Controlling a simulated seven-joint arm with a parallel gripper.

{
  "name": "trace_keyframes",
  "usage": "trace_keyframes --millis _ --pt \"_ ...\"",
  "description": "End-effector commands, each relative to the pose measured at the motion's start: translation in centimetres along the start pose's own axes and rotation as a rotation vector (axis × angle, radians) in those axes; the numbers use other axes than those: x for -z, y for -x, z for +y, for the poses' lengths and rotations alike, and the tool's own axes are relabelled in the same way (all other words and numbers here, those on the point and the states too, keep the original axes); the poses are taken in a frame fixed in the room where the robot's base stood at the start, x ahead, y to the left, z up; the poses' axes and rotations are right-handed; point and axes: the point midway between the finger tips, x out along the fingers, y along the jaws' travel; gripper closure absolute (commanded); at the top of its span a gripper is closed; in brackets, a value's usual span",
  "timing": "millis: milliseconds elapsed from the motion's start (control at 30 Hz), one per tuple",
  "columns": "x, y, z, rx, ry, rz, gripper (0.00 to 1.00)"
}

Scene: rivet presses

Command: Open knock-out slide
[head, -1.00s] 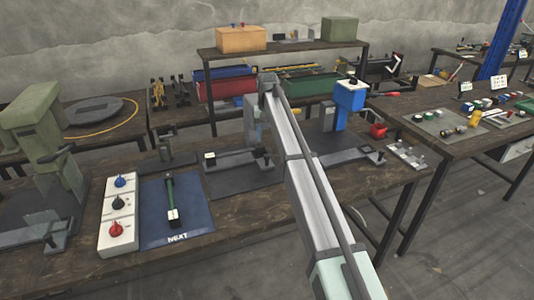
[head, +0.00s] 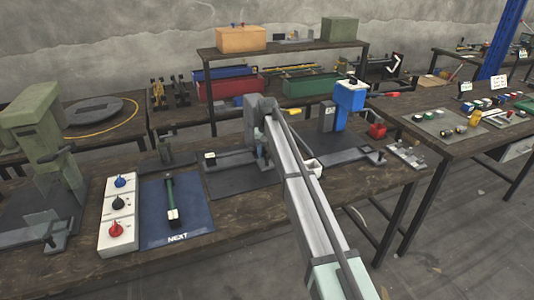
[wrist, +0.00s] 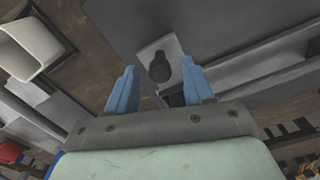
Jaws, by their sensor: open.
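In the wrist view my gripper (wrist: 160,88) is open, with its two blue fingers apart and nothing held between them. Just beyond the fingertips is a light grey plate (wrist: 147,52) with a dark keyhole-shaped mark or part (wrist: 160,66). A small black part (wrist: 172,97) shows between the fingers near the palm. I cannot tell surely which piece is the knock-out slide. In the head view a grey press (head: 252,122) stands partly behind my arm, with a bar and white-ended block (head: 210,156) at its left.
A white open cup (head: 313,167) stands right of my arm, also at upper left in the wrist view (wrist: 32,38). A blue-topped press (head: 350,96) stands further right. A knob box (head: 118,214) and blue mat (head: 190,225) lie left, a green press (head: 45,135) beyond.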

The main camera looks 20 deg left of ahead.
Motion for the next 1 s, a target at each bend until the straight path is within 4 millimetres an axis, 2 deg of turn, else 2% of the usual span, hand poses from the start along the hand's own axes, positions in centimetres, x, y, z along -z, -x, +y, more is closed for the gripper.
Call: trace_keyframes --millis 67,567,1000 --pt "0.0 0.01 0.0 0.0 0.0 0.0 0.53" --pt "0.0 0.02 0.0 0.0 0.0 0.0 1.0" --pt "-0.45 0.02 0.13 0.0 0.0 -0.001 1.0"
